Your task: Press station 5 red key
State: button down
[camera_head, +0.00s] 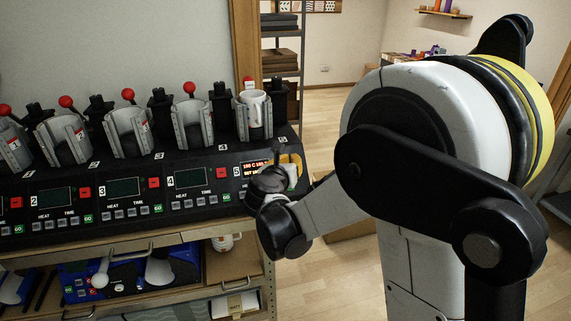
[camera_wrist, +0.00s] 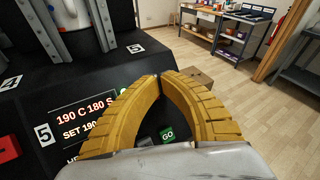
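Station 5 is at the right end of the black press console. Its lit display (camera_head: 255,168) also shows in the wrist view (camera_wrist: 84,108), reading 190 C 180 S beside the white label 5 (camera_wrist: 44,135). My gripper's yellow fingers (camera_wrist: 157,78) are shut with tips together, empty, over the panel right of this display; the gripper (camera_head: 291,160) also shows in the head view. I cannot see station 5's red key; the fingers cover that area. The green GO key (camera_wrist: 167,135) shows between the fingers. A white mug (camera_head: 255,110) sits in station 5's press.
Station 4's red key (camera_head: 222,172) is left of station 5; a red key (camera_wrist: 8,148) shows at the wrist view's left edge. Other presses with red-knobbed levers (camera_head: 189,88) stand along the console. A shelf (camera_head: 235,265) is below. The floor at right is open.

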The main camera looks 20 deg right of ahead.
jog(key=shift+w+f, duration=0.25)
jog(key=shift+w, duration=0.05)
jog(key=shift+r, duration=0.1)
dwell(0.3)
jog(key=shift+s+r, duration=0.6)
jog(key=shift+s, duration=0.15)
jog(key=s+r+p, duration=0.3)
jog(key=s+r, duration=0.1)
jog(key=shift+s, duration=0.2)
